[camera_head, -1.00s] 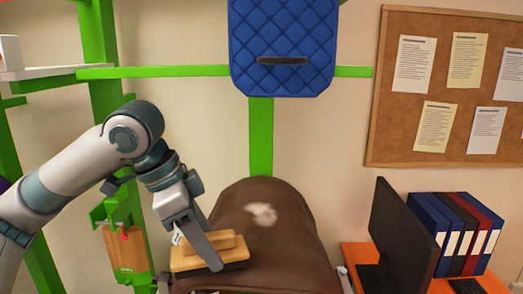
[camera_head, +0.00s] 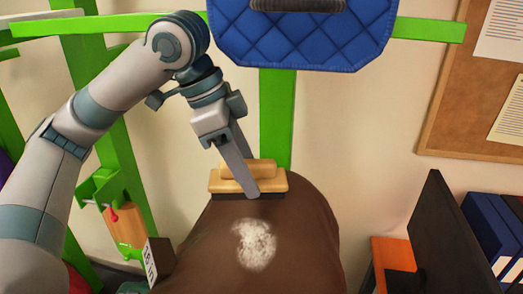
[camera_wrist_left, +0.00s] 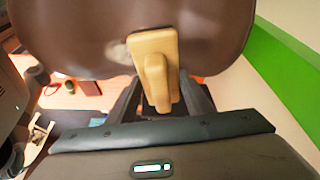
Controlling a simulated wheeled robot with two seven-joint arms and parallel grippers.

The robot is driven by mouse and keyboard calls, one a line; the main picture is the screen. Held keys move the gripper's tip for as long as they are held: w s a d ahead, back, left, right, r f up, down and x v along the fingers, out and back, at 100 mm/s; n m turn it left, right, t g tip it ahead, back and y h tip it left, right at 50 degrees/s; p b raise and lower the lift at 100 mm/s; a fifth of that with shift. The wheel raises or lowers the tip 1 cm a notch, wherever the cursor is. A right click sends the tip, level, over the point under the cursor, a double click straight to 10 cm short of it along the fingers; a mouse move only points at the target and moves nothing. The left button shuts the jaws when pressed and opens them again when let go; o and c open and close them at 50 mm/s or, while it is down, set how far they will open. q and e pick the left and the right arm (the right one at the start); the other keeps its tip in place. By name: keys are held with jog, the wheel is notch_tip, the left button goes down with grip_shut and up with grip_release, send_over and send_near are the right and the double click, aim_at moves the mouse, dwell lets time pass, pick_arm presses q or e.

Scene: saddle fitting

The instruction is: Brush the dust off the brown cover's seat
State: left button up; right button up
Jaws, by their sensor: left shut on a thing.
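The brown cover (camera_head: 205,235) is a rounded brown form at the bottom middle of the head view. A whitish dust patch (camera_head: 254,244) lies on its top; part of it also shows beside the brush in the left wrist view (camera_wrist_left: 118,52). My left gripper (camera_head: 252,185) is shut on the wooden brush (camera_head: 222,182), gripping its raised handle. The brush has dark bristles and is at the cover's far end, beyond the dust in the head view. Whether the bristles touch the cover is hard to tell. My right gripper is not in view.
A blue quilted pad (camera_head: 300,35) hangs above and behind the cover on a green frame (camera_head: 277,115). A black monitor (camera_head: 435,235) and binders (camera_head: 490,225) stand at the right. A small labelled block (camera_head: 160,262) is close to the cover's left side.

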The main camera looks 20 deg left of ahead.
pick_arm(q)
jog(key=shift+w+r, duration=0.1)
jog(key=shift+w, duration=0.1)
jog(key=shift+s+r, duration=0.1)
jog(key=shift+s, duration=0.15)
jog(key=shift+w+f, duration=0.15)
jog(key=shift+f, duration=0.3)
notch_tip(320, 180, down, 2)
notch_tip(320, 180, down, 3)
jog(key=b, duration=0.3)
jog(key=shift+f+b, duration=0.1)
jog(key=shift+b, duration=0.3)
jog(key=shift+f+b, duration=0.45)
jog(key=shift+f, duration=1.2)
dwell(0.7)
